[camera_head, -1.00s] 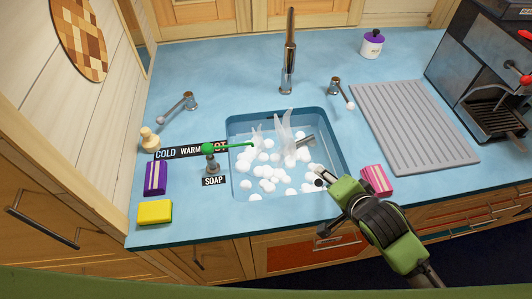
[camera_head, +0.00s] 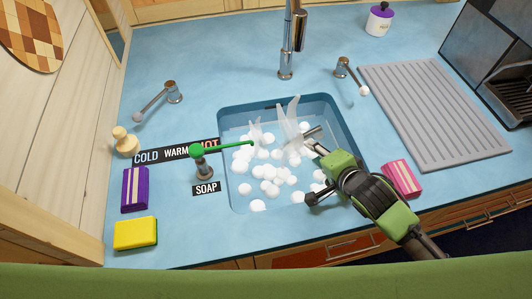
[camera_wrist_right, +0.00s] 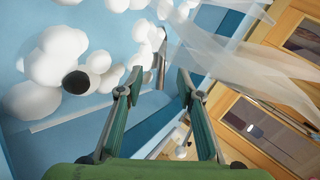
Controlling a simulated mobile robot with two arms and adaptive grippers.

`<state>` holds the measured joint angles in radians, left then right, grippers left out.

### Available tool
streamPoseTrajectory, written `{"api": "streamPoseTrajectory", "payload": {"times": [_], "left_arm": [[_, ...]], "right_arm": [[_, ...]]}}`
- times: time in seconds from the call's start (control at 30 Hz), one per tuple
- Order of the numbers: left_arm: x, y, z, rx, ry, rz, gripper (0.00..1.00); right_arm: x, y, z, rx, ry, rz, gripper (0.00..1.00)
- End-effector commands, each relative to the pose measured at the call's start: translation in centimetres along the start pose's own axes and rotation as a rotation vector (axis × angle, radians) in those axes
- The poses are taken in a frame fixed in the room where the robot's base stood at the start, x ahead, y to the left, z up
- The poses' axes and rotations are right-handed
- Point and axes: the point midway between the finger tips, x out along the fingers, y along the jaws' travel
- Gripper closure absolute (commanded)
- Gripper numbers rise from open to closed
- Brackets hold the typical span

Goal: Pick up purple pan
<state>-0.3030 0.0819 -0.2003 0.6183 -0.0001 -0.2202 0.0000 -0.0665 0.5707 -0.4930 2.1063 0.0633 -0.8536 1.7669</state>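No purple pan shows clearly in either view. The blue sink (camera_head: 228,118) holds white foam balls (camera_head: 268,172) that hide its contents. A grey metal bar, perhaps a handle, (camera_head: 308,133) sticks out of the foam near the sink's right side. It also seems to show in the right wrist view (camera_wrist_right: 162,62), ahead between the fingers. A dark round end (camera_wrist_right: 76,82) shows among the foam there; I cannot tell what it belongs to. My right gripper (camera_head: 311,172) is open and empty over the sink's right front part, one finger near the bar. My left gripper is out of view.
A green-levered soap tap (camera_head: 203,168) stands left of the sink, and a tall faucet (camera_head: 288,50) behind it. A pink sponge (camera_head: 402,179) lies right of my gripper. A grey drying mat (camera_head: 435,112) and a coffee machine (camera_head: 500,60) are at right. Translucent splashes (camera_head: 290,125) rise from the sink.

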Motion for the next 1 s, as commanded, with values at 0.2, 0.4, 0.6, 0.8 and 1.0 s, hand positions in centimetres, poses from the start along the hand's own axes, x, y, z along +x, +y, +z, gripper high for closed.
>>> {"api": "streamPoseTrajectory", "payload": {"times": [0.2, 0.4, 0.6, 0.8, 1.0], "left_arm": [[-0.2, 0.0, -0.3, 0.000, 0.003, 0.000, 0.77], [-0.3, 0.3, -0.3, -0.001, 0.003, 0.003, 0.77], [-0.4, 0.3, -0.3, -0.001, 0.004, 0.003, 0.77], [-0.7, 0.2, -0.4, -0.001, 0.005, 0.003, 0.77], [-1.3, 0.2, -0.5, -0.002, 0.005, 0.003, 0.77]], "right_arm": [[3.2, -0.2, -0.1, -0.001, 0.001, -0.002, 0.66], [6.5, -0.2, -0.1, 0.000, 0.001, -0.001, 0.66], [8.2, -0.1, 0.0, 0.000, 0.001, -0.001, 0.66], [9.3, -0.3, -0.2, -0.002, 0.001, 0.000, 0.66], [11.8, -0.6, -0.3, -0.002, 0.001, 0.000, 0.66]]}}
